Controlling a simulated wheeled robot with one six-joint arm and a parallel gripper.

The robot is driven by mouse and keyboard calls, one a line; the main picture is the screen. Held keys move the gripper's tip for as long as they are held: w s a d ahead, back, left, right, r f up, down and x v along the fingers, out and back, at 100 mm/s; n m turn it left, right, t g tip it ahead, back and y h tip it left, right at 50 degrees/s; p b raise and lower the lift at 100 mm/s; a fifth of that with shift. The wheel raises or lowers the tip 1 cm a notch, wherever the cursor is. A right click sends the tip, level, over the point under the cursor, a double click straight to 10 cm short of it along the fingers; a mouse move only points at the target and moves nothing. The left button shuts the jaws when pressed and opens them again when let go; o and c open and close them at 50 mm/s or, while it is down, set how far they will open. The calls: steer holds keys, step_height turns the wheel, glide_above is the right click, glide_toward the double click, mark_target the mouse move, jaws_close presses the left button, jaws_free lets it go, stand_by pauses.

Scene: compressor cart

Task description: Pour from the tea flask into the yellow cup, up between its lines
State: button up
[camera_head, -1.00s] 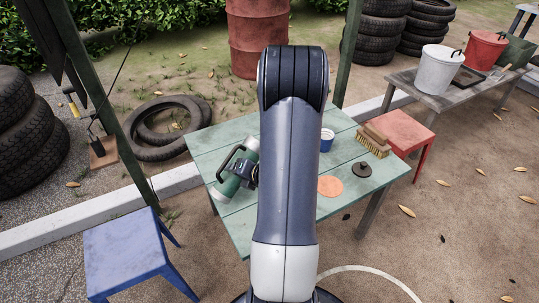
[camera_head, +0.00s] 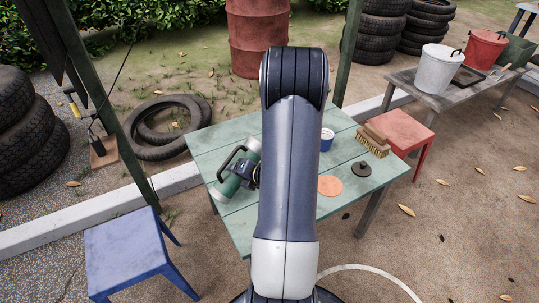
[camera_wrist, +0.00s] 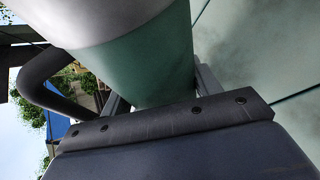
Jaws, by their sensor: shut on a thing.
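The tea flask (camera_head: 231,186) is green with pale metal ends and a black handle. It is tilted over the left part of the green table, its lower end toward the front left and its upper end toward my arm. My gripper (camera_head: 245,174) is shut on the flask's body. In the wrist view the flask (camera_wrist: 150,65) sits between the fingers, with its handle to the left. No yellow cup shows in either view; my arm hides the middle of the table. No liquid is visible.
On the green table (camera_head: 215,145) are a blue cup (camera_head: 326,144) with a white inside, a brush (camera_head: 373,146), an orange disc (camera_head: 330,186) and a dark lid (camera_head: 361,169). A blue stool (camera_head: 128,250) stands at front left, a red stool (camera_head: 408,132) at right.

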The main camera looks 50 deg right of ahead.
steer(key=shift+b, duration=0.45)
steer(key=b, duration=0.1)
steer(key=n+h+b, duration=0.1)
steer(key=b, duration=0.1)
steer(key=shift+d+r+n+h, duration=0.3)
steer(key=shift+r, duration=0.1)
steer(key=shift+d+r, duration=0.15)
steer(key=shift+r, duration=0.2)
steer(key=shift+h+b, duration=0.3)
steer(key=shift+b, duration=0.1)
steer(key=shift+n+b, duration=0.4)
steer(key=shift+b, duration=0.35)
steer(key=n+h+b, duration=0.1)
steer(key=b, duration=0.2)
steer(key=n+h+b, duration=0.1)
steer(key=b, duration=0.3)
steer(key=shift+a+r+h+b, duration=0.2)
steer(key=shift+a+h+b, duration=0.1)
steer(key=h+b, duration=0.1)
steer(key=b, duration=0.2)
steer(key=n+b, duration=0.1)
steer(key=b, duration=0.3)
steer(key=shift+f+n+h+b, duration=0.2)
steer(key=shift+n+h+b, duration=0.1)
steer(key=shift+h, duration=0.1)
steer(key=shift+n+t+h+b, duration=0.3)
steer(key=shift+b, duration=0.8)
